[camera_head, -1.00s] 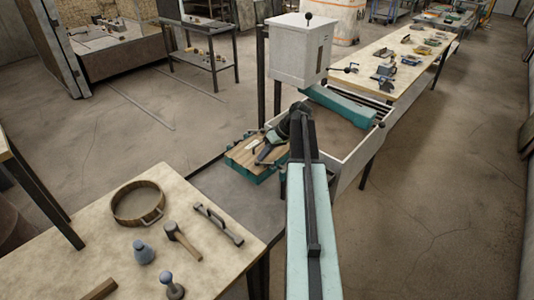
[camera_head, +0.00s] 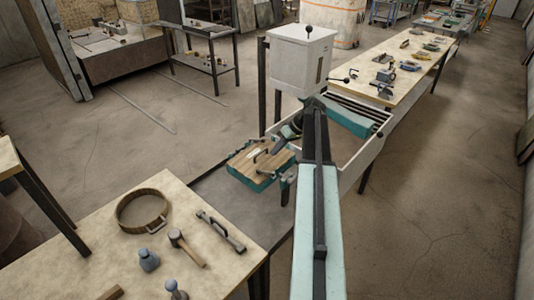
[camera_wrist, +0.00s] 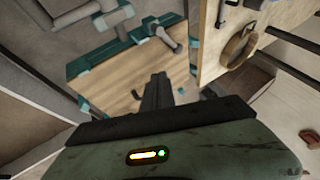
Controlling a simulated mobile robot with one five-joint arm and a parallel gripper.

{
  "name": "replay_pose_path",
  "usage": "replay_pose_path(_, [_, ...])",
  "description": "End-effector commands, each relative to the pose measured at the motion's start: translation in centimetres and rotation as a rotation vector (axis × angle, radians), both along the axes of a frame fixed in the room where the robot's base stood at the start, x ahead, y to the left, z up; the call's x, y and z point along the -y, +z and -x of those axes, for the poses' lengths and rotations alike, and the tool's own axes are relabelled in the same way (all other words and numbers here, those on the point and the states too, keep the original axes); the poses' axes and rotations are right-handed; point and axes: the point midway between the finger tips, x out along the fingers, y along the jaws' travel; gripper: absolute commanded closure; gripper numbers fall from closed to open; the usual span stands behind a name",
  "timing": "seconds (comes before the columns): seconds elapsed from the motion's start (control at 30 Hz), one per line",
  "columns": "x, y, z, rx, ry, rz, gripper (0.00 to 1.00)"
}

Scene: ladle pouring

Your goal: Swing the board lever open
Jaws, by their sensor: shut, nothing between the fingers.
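The wooden board (camera_head: 247,168) lies in a teal frame beside the sand tray. In the wrist view the board (camera_wrist: 110,85) fills the middle, with teal fittings along its far edge. A grey lever-like handle (camera_wrist: 163,37) sits at the board's far right corner; I cannot tell for sure that it is the board lever. My gripper (camera_head: 274,151) is over the board's right side, its tip partly merged with small dark parts there. In the wrist view my gripper (camera_wrist: 157,80) is shut and empty over the board, apart from that handle.
A white-walled sand tray (camera_head: 345,160) with a white box (camera_head: 300,60) above it stands behind and right of the board. Open floor lies at right.

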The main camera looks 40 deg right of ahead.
Motion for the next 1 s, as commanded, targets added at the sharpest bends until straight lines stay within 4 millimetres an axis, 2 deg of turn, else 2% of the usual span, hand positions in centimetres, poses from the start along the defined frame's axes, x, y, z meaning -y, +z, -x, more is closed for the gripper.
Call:
replay_pose_path(0.03, [0.7, 2.3, 0.3, -0.001, -0.002, -0.001, 1.0])
replay_pose_path(0.2, [2.3, 4.4, 1.0, -0.001, 0.0, 0.001, 1.0])
replay_pose_path(0.57, [2.6, 4.4, 1.2, -0.001, 0.002, 0.001, 1.0])
replay_pose_path(0.67, [0.9, 4.1, 0.9, -0.018, 0.007, 0.004, 1.0])
replay_pose_path(0.77, [-5.2, 2.9, 0.0, -0.09, 0.017, 0.023, 1.0])
replay_pose_path(0.87, [-15.0, 1.2, -0.3, -0.203, 0.021, 0.078, 1.0])
replay_pose_path(0.9, [-19.1, 0.4, 0.0, -0.249, 0.018, 0.11, 1.0])
replay_pose_path(1.0, [-28.2, -1.0, 1.8, -0.337, 0.001, 0.207, 1.0])
